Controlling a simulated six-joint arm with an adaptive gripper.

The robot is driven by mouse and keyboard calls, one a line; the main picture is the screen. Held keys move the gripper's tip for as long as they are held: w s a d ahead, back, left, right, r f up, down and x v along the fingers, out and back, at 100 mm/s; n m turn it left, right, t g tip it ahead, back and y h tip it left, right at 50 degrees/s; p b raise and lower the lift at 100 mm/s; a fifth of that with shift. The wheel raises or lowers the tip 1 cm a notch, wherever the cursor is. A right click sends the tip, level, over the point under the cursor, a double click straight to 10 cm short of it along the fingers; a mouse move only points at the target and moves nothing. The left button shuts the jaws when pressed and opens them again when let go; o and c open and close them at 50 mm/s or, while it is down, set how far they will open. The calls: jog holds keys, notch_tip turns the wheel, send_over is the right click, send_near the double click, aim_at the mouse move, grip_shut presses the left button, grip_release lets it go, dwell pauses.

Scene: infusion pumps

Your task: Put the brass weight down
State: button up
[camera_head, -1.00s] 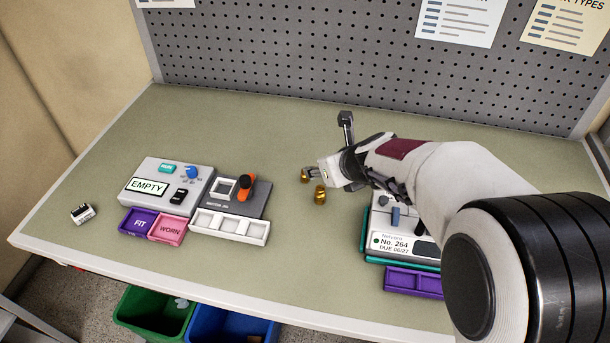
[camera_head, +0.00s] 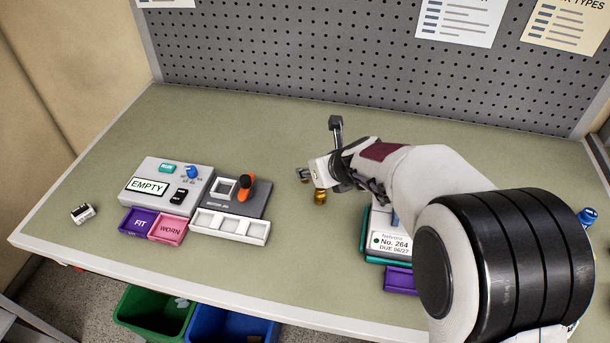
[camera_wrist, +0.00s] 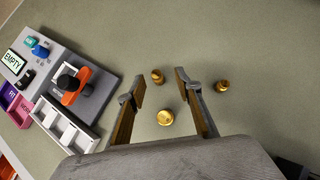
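Three small brass weights stand on the bench, seen in the wrist view. The largest-looking one (camera_wrist: 165,117) lies between the lengths of my fingers, with gaps on both sides. A smaller one (camera_wrist: 158,76) shows between the fingertips, and another (camera_wrist: 222,86) sits outside the right finger. My gripper (camera_wrist: 160,79) is open, and neither finger visibly touches a weight. In the head view my gripper (camera_head: 311,172) is low over the bench, with a brass weight (camera_head: 320,196) just in front of it. The other weights are mostly hidden there.
A grey panel marked EMPTY (camera_head: 146,187), purple and pink trays and a white three-cell tray (camera_head: 228,227) lie to the left. A device labelled No. 264 (camera_head: 392,243) stands right, partly behind my arm. The bench middle between them is largely clear.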

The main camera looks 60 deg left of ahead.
jog(key=shift+a+f, duration=0.1)
dwell(0.3)
jog(key=shift+s+a+f, duration=0.25)
jog(key=shift+a+f, duration=0.6)
jog(key=shift+f, duration=0.25)
jog(key=shift+x, duration=1.15)
grip_shut()
